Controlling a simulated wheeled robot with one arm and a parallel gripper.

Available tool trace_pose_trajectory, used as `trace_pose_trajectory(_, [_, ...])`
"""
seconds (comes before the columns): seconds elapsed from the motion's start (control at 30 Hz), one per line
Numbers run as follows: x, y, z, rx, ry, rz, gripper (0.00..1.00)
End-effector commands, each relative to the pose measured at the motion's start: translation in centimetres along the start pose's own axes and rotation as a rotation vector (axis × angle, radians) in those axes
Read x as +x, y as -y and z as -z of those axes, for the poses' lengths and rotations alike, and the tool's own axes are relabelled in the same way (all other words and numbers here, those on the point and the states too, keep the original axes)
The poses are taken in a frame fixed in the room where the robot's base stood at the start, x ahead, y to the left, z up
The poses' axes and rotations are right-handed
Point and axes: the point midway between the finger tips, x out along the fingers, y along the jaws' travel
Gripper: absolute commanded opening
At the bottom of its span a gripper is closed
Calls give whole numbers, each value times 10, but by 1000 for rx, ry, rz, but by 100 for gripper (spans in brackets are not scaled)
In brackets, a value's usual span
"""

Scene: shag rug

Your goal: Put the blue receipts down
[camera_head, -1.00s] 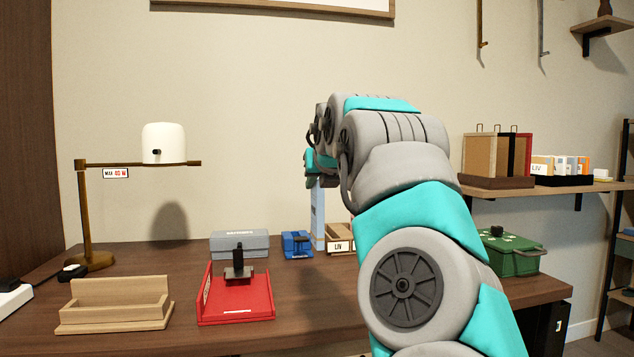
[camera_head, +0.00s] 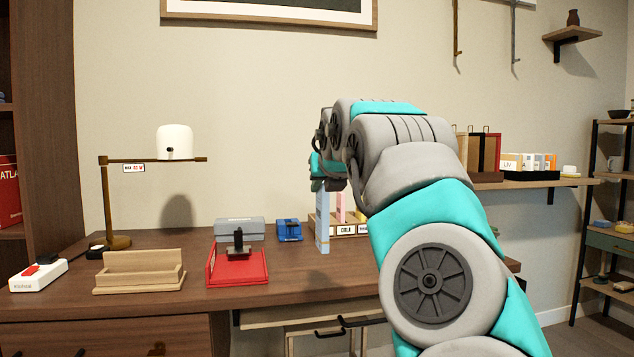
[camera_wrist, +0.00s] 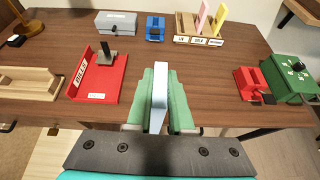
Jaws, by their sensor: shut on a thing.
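The blue receipts (camera_head: 322,222) are a thin, upright light blue slab hanging below my gripper in the head view. In the wrist view, the blue receipts (camera_wrist: 160,88) stand edge-on between the green fingers of my gripper (camera_wrist: 161,100), which is shut on them. They are in the air near the desk's front edge, right of the red tray. My arm hides part of the gripper in the head view.
A wooden sorter (camera_wrist: 183,27) with labels holds pink and yellow slips at the back. A red tray (camera_wrist: 106,85), wooden holder (camera_head: 140,272), blue punch (camera_head: 289,230), grey box (camera_wrist: 116,23) and green box (camera_wrist: 286,78) stand around. The middle of the desk (camera_wrist: 190,62) is clear.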

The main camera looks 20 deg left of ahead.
Motion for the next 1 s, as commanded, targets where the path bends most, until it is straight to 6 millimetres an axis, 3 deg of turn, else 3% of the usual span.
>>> trace_pose_trajectory(0.33, [2, 9, 12, 0, 3, 8, 0])
trace_pose_trajectory(0.53, [7, 34, 32, 13, 2, 36, 0])
trace_pose_trajectory(0.77, [20, 90, 78, 45, 3, 105, 0])
trace_pose_trajectory(1.0, [39, 170, 146, 92, 0, 204, 0])
